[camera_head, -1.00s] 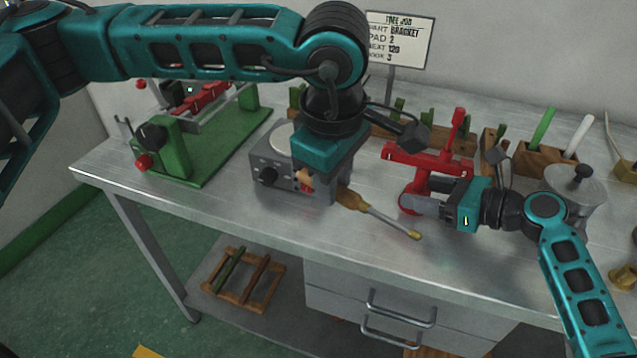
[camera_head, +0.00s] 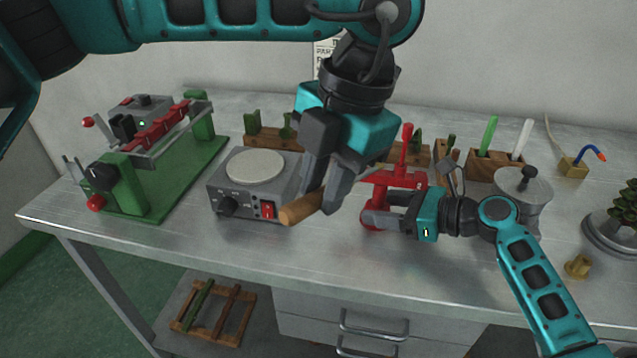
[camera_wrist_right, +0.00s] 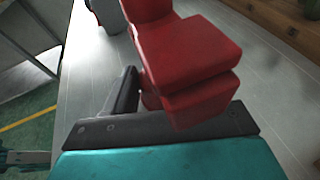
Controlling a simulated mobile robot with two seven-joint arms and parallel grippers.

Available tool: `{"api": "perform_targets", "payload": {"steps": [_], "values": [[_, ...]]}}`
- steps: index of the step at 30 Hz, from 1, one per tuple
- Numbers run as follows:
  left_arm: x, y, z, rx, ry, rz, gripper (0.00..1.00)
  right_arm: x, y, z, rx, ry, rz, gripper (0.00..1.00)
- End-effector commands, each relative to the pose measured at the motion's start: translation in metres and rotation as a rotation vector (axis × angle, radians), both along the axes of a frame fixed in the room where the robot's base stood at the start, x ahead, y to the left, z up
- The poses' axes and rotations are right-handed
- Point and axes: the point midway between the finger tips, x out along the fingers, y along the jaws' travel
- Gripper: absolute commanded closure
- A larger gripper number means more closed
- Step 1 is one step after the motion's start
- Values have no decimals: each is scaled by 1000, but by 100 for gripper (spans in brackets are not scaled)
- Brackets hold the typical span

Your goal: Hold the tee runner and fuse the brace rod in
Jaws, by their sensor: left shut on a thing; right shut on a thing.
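The red tee runner (camera_head: 396,179) is on the bench, with an upright post, a crossbar and a rounded lower part. My right gripper (camera_head: 385,208) is shut on its lower part. In the right wrist view a red block of it (camera_wrist_right: 190,55) stands at the jaws. My left gripper (camera_head: 326,196) is shut on a wooden-handled tool (camera_head: 301,208) above the bench, left of the runner. The handle end points toward the camera; the tool's shaft and tip are hidden. I cannot tell which piece is the brace rod.
A grey hot plate (camera_head: 240,208) stands left of my left gripper. A green fixture (camera_head: 170,185) with red pieces is further left. A wooden block (camera_head: 490,170) holds a green and a white stick, beside a metal pot (camera_head: 522,188).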

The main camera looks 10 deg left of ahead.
Motion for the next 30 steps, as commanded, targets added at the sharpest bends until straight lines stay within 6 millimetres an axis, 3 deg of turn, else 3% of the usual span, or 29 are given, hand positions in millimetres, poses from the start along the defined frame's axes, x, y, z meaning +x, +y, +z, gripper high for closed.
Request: {"api": "perform_targets", "payload": {"steps": [15,30], "values": [[33,-20,-18,-1,0,-3,100,0,0,0,-1,0,0,62],[39,-24,-21,-1,-1,-4,100,0,0,-1,-1,0,0,62]]}}
